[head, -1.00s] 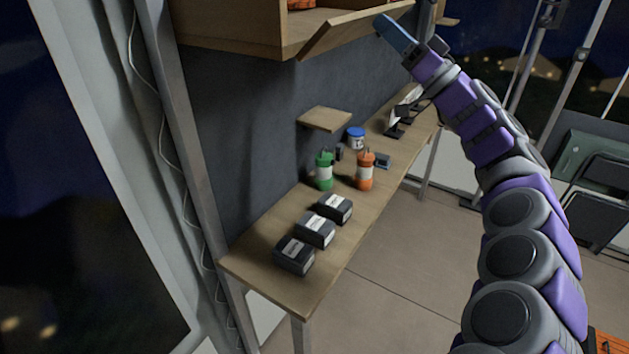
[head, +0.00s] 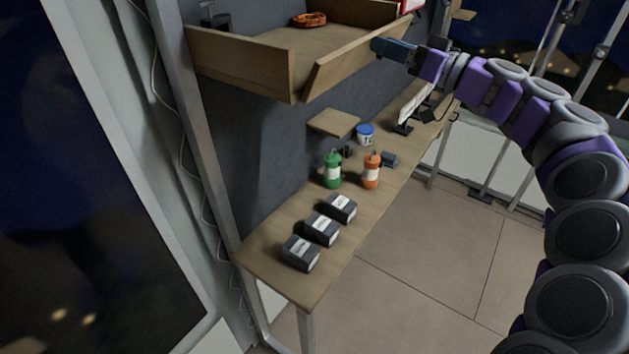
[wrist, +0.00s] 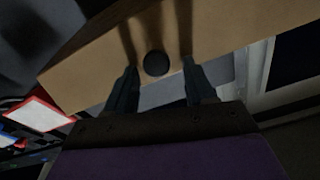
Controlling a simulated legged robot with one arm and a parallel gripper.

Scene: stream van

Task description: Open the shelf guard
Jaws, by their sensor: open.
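The shelf guard (head: 335,68) is the wooden front board of the upper shelf (head: 235,65). It leans outward from the shelf, with a gap at its left corner. My gripper (head: 376,46) is at the guard's upper edge, right of its middle. In the wrist view the guard (wrist: 225,45) fills the top as a tan board with a dark round spot (wrist: 155,64), either a hole or a knob. My open gripper (wrist: 160,78) has one finger on each side of that spot, with nothing held. Whether the fingertips touch the board cannot be told.
An orange ring-like item (head: 310,19) lies on the shelf. Below, a desk (head: 275,240) holds several dark boxes (head: 321,228), a green bottle (head: 332,170), an orange bottle (head: 371,171) and a blue-lidded jar (head: 365,134). A small ledge (head: 333,122) juts out under the shelf. Floor at right is clear.

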